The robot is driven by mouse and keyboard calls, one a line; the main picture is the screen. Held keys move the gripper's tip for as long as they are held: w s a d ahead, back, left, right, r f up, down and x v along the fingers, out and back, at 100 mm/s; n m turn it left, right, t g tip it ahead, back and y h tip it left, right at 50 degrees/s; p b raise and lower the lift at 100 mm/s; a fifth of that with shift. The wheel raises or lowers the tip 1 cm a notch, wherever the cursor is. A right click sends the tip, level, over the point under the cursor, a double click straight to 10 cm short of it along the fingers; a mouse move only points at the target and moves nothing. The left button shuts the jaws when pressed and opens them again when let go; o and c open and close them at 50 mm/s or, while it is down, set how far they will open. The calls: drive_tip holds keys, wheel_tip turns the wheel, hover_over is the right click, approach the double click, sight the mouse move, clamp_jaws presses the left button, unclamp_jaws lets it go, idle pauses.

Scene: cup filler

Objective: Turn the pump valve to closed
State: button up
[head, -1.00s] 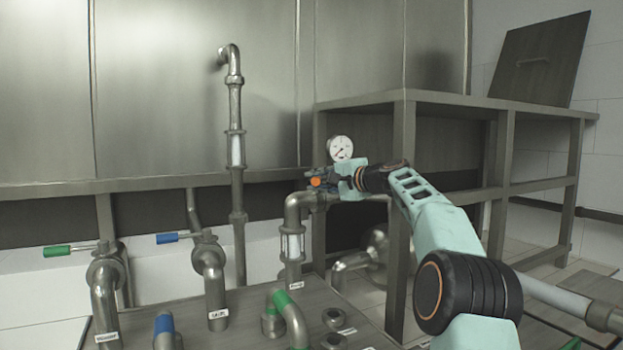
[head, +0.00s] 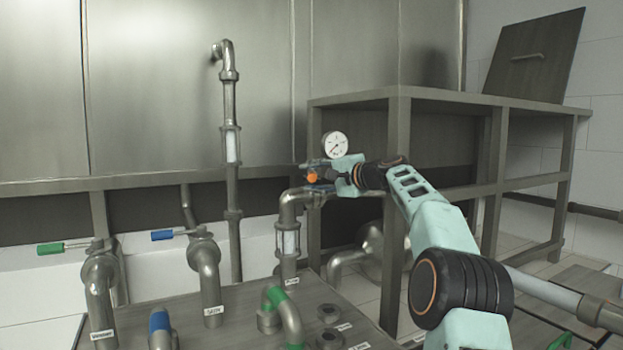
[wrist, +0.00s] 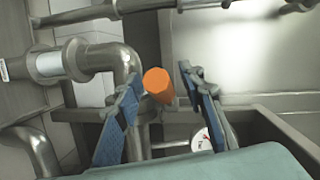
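The pump valve's orange handle (head: 312,177) sits by the top of the elbow pipe (head: 289,222) with a white label at its foot. In the wrist view the orange handle (wrist: 158,86) points towards the camera and lies in the gap between my fingers. My gripper (head: 318,176) reaches the valve from the right. In the wrist view my gripper (wrist: 160,100) is open, one blue-padded finger on each side of the handle, with a visible gap on both sides. The valve body behind the handle is partly hidden.
A round white gauge (head: 335,144) stands just above my gripper. A green-handled valve (head: 52,248) and a blue-handled valve (head: 165,235) are at the left. A metal bench frame (head: 400,130) stands behind my arm. A tall pipe (head: 232,150) rises left of the pump pipe.

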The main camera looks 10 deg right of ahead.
drive_tip(key=v, duration=1.2)
